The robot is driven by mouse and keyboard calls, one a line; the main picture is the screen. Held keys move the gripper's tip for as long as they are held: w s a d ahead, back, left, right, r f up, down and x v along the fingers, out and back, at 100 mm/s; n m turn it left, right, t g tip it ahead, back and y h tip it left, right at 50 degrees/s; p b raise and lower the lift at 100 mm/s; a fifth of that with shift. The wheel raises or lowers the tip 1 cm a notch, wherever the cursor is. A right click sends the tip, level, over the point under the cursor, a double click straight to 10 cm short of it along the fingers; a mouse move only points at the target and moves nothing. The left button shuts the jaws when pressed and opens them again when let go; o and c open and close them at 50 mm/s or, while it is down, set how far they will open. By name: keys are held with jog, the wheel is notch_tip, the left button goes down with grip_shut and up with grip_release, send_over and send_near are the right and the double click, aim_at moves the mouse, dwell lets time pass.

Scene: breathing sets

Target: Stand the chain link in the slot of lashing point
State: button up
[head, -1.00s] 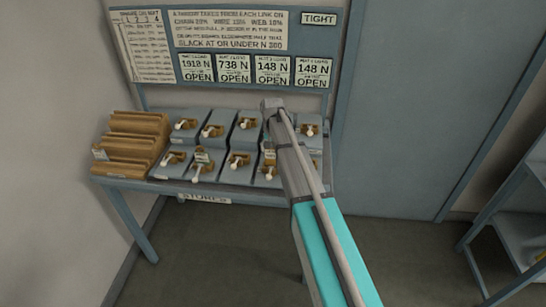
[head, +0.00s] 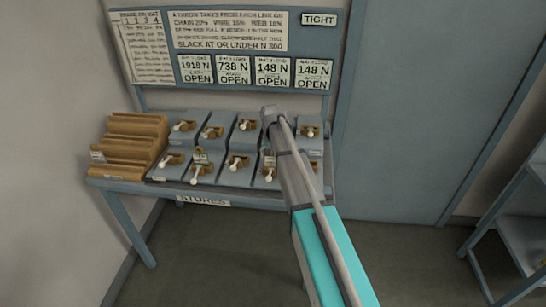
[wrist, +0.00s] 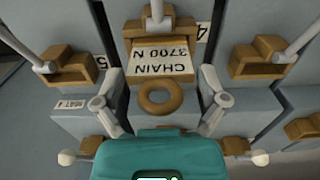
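In the wrist view, a brown ring (wrist: 160,97), which looks like the chain link, lies below a tag reading "CHAIN 3700 N" (wrist: 163,58). My gripper (wrist: 161,88) has its two grey fingers spread, one on each side of the ring, with a gap on both sides. Brown fittings with white-tipped levers look like the lashing points; one stands just beyond the tag (wrist: 147,27), others at left (wrist: 66,68) and right (wrist: 258,60). In the head view, my arm hides the gripper and the ring.
Stepped grey blocks carry the fittings on a table (head: 250,200). A brown stepped rack (head: 130,145) stands at its left end. The board behind shows "TIGHT" (head: 319,19) and several panels reading "OPEN" (head: 197,70). A grey shelf unit (head: 520,225) stands at right.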

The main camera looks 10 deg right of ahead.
jog(key=shift+r, duration=0.25)
dwell(0.3)
notch_tip(320, 180, up, 12)
jog(key=p, duration=1.2)
jog(key=shift+f, duration=0.1)
jog(key=shift+s, duration=0.1)
dwell(0.5)
jog(key=s+n, duration=0.3)
jog(key=s, duration=2.5)
jog(key=shift+s+d+n, duration=0.25)
jog(key=shift+s+n, duration=0.05)
jog(key=shift+s, duration=0.05)
